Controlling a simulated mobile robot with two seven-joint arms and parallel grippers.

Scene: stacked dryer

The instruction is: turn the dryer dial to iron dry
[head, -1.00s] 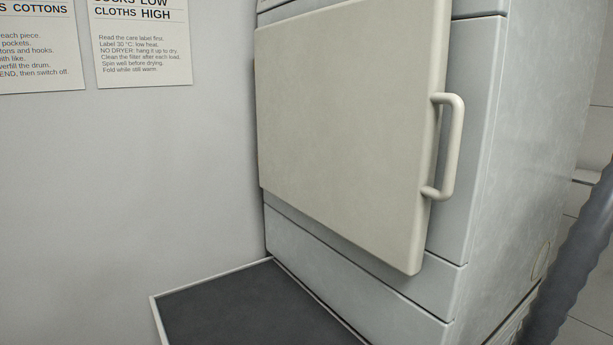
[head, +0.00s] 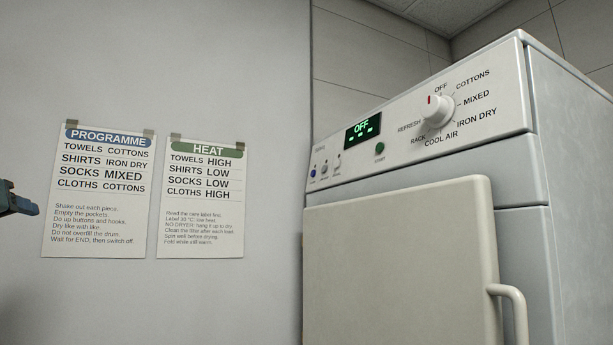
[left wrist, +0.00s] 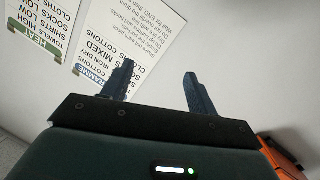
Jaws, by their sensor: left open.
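The dryer (head: 400,230) stands at the right of the head view. Its white dial (head: 438,110) is on the sloped top panel, ringed by the labels OFF, COTTONS, MIXED, IRON DRY, COOL AIR, RACK and REFRESH. The dial's red mark is at its upper left, and the display (head: 363,127) reads OFF. My left gripper (head: 18,205) shows only in part at the left edge of the head view, far left of the dial. In the left wrist view its two fingers (left wrist: 158,69) are apart with nothing between them. My right gripper is not in view.
A PROGRAMME sheet (head: 98,190) and a HEAT sheet (head: 201,198) hang on the wall left of the dryer. The dryer door (head: 400,260) is shut, with a projecting handle (head: 518,305). A green button (head: 380,148) and small knobs (head: 325,168) sit left of the dial.

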